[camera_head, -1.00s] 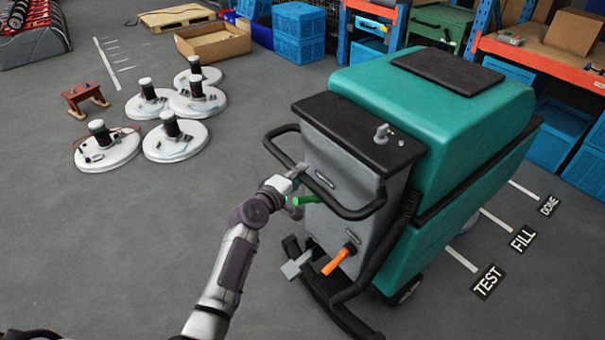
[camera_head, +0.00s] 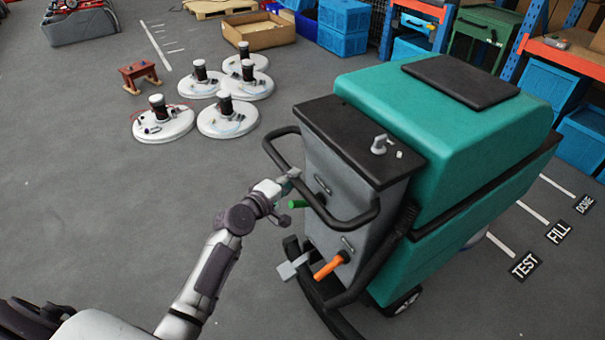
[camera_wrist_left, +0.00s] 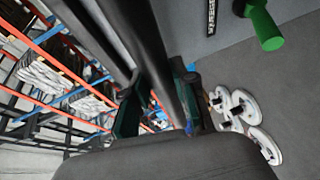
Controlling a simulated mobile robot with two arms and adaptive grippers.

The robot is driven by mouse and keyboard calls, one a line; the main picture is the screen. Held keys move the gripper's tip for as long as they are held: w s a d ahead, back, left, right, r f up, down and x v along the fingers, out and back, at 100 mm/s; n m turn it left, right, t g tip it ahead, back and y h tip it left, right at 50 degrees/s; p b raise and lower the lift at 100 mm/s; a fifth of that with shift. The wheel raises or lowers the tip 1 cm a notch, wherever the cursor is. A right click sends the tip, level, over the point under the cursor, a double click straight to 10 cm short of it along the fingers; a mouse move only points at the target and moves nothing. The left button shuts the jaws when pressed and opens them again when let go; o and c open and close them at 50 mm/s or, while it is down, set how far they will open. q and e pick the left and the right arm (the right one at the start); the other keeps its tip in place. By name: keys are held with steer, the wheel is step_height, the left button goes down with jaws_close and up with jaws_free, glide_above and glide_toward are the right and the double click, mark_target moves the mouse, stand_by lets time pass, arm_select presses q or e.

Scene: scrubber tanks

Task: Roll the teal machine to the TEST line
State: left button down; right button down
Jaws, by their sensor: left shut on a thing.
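The teal machine (camera_head: 450,130) stands on the floor at centre right in the head view, with a grey rear panel and a black handle loop (camera_head: 345,222). The TEST line (camera_head: 500,245) is a white floor stripe to its right, with a black TEST label (camera_head: 524,266). The machine's near wheel (camera_head: 404,300) is left of that label. My left gripper (camera_head: 287,184) is shut on the left part of the handle loop. In the left wrist view the black bar (camera_wrist_left: 165,60) passes between its fingers (camera_wrist_left: 165,105). My right gripper is out of view.
FILL (camera_head: 559,231) and DONE (camera_head: 585,204) labels lie beyond TEST. Several round white discs (camera_head: 222,117) and a small red-brown stool (camera_head: 139,77) sit at left. Orange-framed shelving (camera_head: 565,52) and blue crates (camera_head: 344,28) stand behind.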

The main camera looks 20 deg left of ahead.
arm_select(q)
steer(key=s+a, duration=0.3)
steer(key=s, duration=0.1)
steer(key=shift+a, duration=0.2)
steer(key=shift+f, duration=0.1)
steer(key=c, duration=1.3)
jaws_free()
steer(key=o, duration=0.4)
steer(key=shift+a+f, duration=0.1)
steer(key=shift+a, duration=0.15)
steer(key=v, duration=1.2)
